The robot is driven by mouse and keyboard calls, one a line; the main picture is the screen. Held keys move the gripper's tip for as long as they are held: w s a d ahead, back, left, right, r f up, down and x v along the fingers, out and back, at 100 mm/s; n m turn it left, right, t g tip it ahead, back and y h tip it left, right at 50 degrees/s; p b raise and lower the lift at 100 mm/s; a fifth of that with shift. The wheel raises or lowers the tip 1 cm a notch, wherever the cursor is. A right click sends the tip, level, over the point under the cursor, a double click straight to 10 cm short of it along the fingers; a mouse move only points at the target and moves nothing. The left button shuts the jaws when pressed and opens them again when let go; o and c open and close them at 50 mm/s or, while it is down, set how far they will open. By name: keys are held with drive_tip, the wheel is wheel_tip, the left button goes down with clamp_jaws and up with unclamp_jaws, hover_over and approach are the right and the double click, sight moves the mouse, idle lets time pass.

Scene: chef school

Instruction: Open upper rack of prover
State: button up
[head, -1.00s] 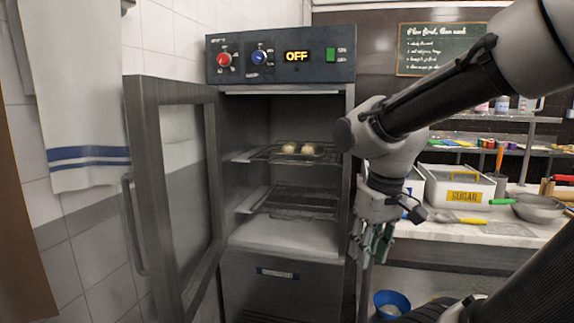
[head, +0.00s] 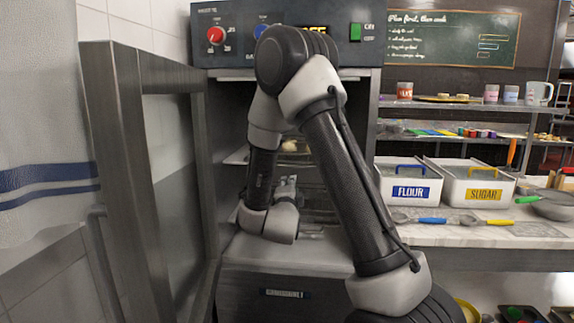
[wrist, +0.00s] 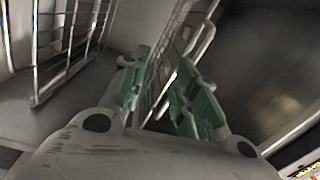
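The prover (head: 290,265) stands with its door (head: 105,150) swung open to the left. My arm reaches into its chamber and hides much of the inside. A bit of the upper rack (head: 237,157) and a pale dough ball (head: 291,147) show past the arm. The lower rack (head: 318,214) is partly visible below. My gripper (head: 287,188) is inside the chamber, mostly hidden by my arm in the head view. In the wrist view its green fingers (wrist: 162,95) are apart, with rack wires (wrist: 180,55) running between or just beyond them; contact cannot be told.
Another wire rack (wrist: 70,45) shows at the left of the wrist view. The control panel (head: 214,38) is above the chamber. Flour (head: 410,191) and sugar (head: 483,194) bins stand on the counter to the right. A towel (head: 45,150) hangs at the left.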

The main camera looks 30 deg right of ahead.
sight(295, 166)
drive_tip(key=w+d+r+m, duration=0.1)
drive_tip(key=w+d+r, duration=0.1)
drive_tip(key=w+d+r+m+h, duration=0.1)
drive_tip(key=w+d+r, duration=0.2)
drive_tip(key=shift+w+t+h, duration=0.1)
drive_tip(key=shift+t+h, duration=0.2)
drive_tip(key=shift+t, duration=0.1)
clamp_jaws()
